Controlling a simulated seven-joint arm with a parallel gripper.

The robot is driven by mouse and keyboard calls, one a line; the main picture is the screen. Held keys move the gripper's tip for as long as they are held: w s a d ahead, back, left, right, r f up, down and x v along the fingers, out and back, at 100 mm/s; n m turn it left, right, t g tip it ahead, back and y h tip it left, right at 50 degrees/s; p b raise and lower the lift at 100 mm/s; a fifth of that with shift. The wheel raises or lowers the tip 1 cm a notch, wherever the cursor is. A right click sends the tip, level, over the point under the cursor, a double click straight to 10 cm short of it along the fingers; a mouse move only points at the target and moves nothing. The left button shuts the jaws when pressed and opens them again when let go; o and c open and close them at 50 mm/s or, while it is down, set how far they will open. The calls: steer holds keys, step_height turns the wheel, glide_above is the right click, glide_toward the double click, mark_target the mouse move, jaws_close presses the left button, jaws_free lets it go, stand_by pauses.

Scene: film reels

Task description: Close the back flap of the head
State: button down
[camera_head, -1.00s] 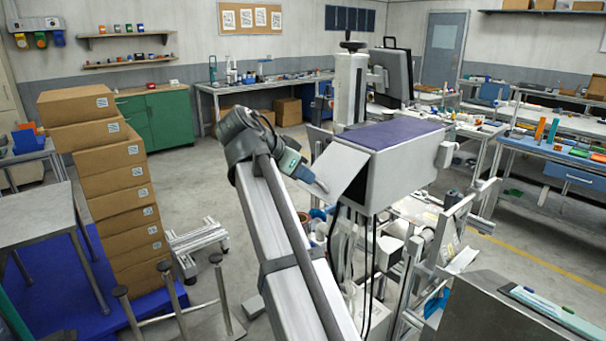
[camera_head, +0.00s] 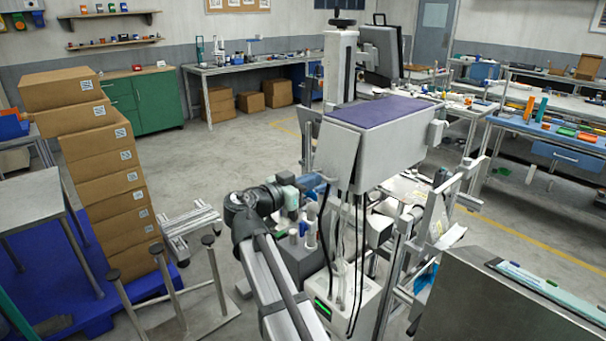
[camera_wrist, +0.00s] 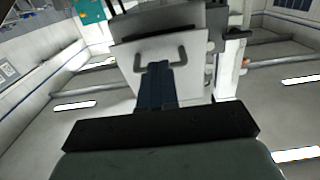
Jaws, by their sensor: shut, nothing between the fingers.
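The head (camera_head: 390,140) is a grey box with a purple top (camera_head: 380,109), raised on a stand. Its back flap (camera_head: 338,152) hangs down steeply at the box's left end, its lower edge tilted slightly outward. In the wrist view, the flap (camera_wrist: 196,75) is a pale panel with a grey U-shaped handle (camera_wrist: 181,55). My gripper (camera_head: 312,193) is below and left of the flap in the head view. In the wrist view, its dark blue fingers (camera_wrist: 156,75) are together and empty, overlapping the handle area. I cannot tell whether they touch the flap.
Black cables (camera_head: 358,250) hang beneath the head, near my gripper. Stacked cardboard boxes (camera_head: 105,175) stand at the left. A metal cabinet (camera_head: 500,305) is at the lower right. Open floor (camera_head: 235,150) lies left of the head.

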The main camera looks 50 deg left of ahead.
steer(key=shift+w+f+t, duration=0.55)
steer(key=shift+w+t, duration=0.05)
steer(key=shift+w, duration=0.15)
steer(key=shift+w+f, duration=0.25)
steer(key=shift+w, duration=0.2)
steer(key=shift+w+f, duration=0.2)
steer(key=shift+w, duration=0.35)
steer(key=s+f, duration=0.2)
steer(key=s, duration=1.2)
steer(key=shift+f, duration=0.4)
